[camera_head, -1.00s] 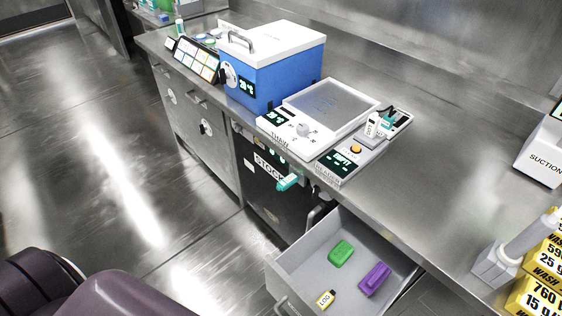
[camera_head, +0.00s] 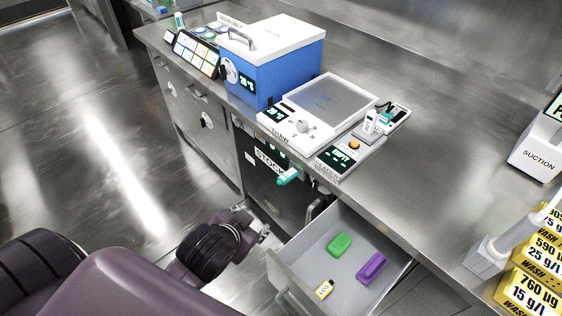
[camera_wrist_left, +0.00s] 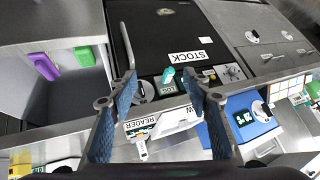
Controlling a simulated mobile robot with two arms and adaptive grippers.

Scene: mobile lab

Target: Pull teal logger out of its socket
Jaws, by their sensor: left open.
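The teal logger (camera_head: 289,177) sticks out from the dark front under the counter, beside the STOCK label (camera_head: 268,160). In the left wrist view the teal logger (camera_wrist_left: 168,76) stands at a small dark panel marked LOG, between my fingers as seen but farther off. My left gripper (camera_head: 264,229) is low in front of the cabinet, left of the open drawer, apart from the logger. Its two blue-padded fingers (camera_wrist_left: 162,85) are spread in the wrist view with nothing between them. The socket opening is hidden. My right gripper is not in view.
A vertical handle (camera_head: 314,209) stands between. A white-lidded blue box (camera_head: 277,75) and a reader (camera_head: 345,158) sit on the counter.

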